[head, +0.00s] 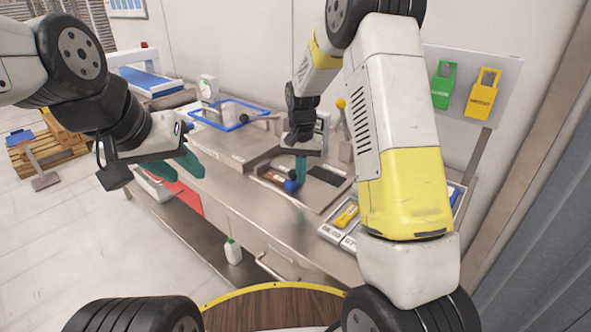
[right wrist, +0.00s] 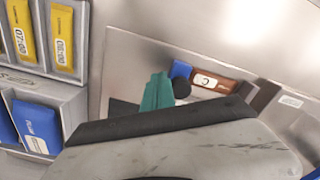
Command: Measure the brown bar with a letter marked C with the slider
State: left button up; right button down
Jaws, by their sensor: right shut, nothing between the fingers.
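The brown bar (right wrist: 212,81) with a white label marked C lies on the metal worktop in the right wrist view. A blue piece (right wrist: 180,70) and a round black knob (right wrist: 182,88) sit at its left end; I cannot tell whether these belong to the slider. In the head view a blue round part (head: 291,186) shows beside dark bars in a shallow tray. My right gripper (head: 300,168) is shut and empty above this tray; its green fingers (right wrist: 157,92) are just left of the bar's end in the wrist view. My left gripper (head: 182,162) is open and empty, left of the bench.
Labelled bins with yellow and blue packs (head: 346,215) stand at the bench's right. A blue-framed tray (head: 228,116) lies further back. Green and yellow tags (head: 443,84) hang on a wall panel. A dark pad (head: 325,174) lies right of the gripper.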

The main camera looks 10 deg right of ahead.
jog(key=shift+w+a+r, duration=0.1)
jog(key=shift+w+a, duration=0.65)
dwell(3.0)
jog(key=shift+s+d, duration=0.8)
notch_tip(320, 180, up, 8)
dwell(0.7)
jog(key=shift+s, duration=0.1)
jog(key=s+d+r+n+t, duration=0.1)
jog(key=s+r, duration=0.3)
jog(key=s, duration=0.5)
jog(key=s+d+r+n+t+y, duration=0.1)
jog(key=s+d+r+t, duration=0.1)
jog(key=s+r, duration=0.3)
jog(key=s+d+r+n+t+y, duration=0.1)
jog(key=s+r+t, duration=0.2)
jog(key=s, duration=1)
jog(key=shift+d+r+n, duration=0.3)
jog(key=shift+r, duration=0.55)
